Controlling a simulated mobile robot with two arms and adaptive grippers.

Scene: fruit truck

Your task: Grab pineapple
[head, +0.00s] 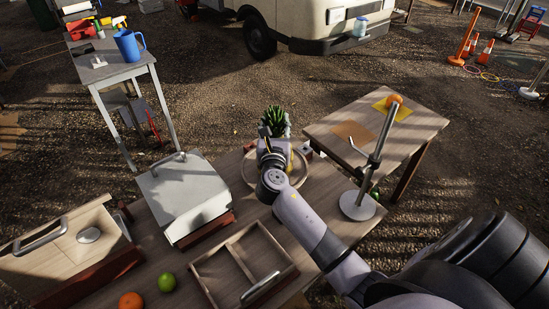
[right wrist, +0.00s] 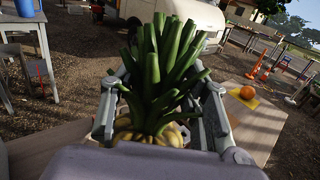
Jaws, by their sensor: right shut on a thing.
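The pineapple shows its green leaves (head: 274,119) above my right gripper (head: 275,139) in the head view, over the far end of the wooden table. In the right wrist view its leafy crown (right wrist: 160,75) and a little of its yellow body (right wrist: 150,137) stand upright between the two fingers. My right gripper is shut on the pineapple. Most of the body is hidden by the gripper. A round wooden rim (head: 304,167) shows around and behind the gripper; I cannot tell whether the pineapple touches it. My left gripper is not in view.
The table holds a metal-topped box (head: 180,190), a wooden tray (head: 205,279), a green fruit (head: 166,282) and an orange fruit (head: 131,300). A metal stand (head: 357,206) is right of my arm. A side table (head: 423,121) carries an orange (head: 393,101). A van (head: 290,15) stands behind.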

